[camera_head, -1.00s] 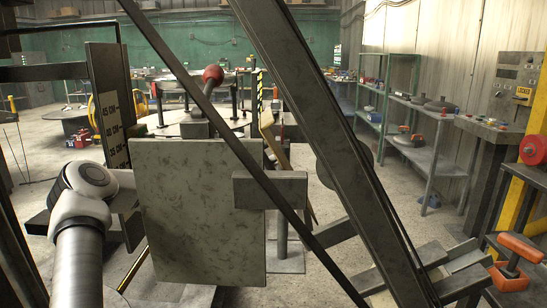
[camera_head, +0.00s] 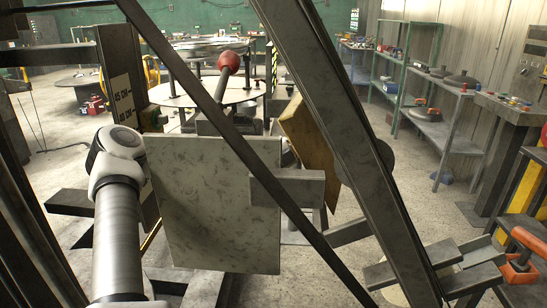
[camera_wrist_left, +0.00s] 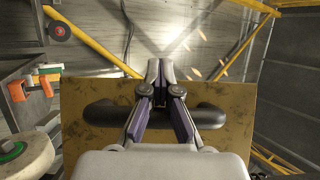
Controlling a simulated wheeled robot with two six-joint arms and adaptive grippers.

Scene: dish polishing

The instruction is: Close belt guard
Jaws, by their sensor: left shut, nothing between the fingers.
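A mustard-yellow worn panel, probably the belt guard (camera_wrist_left: 85,155), fills the middle of the left wrist view with a dark bar handle (camera_wrist_left: 102,113) across it. My left gripper (camera_wrist_left: 159,68) is shut and empty. Its fingers cross in front of the middle of the handle; I cannot tell whether they touch it. In the head view a yellow-brown panel (camera_head: 310,148) stands tilted behind a dark diagonal beam. My left arm comes in from the left, and its gripper is hidden there behind a mottled grey plate (camera_head: 210,215). My right gripper is not in view.
Dark diagonal beams (camera_head: 345,130) cross close in front. A red-knobbed lever (camera_head: 228,62) stands behind the plate, near a round table (camera_head: 200,92). Green shelving (camera_head: 405,70) and a grey bench (camera_head: 445,135) line the right wall. Open floor (camera_head: 400,185) lies between.

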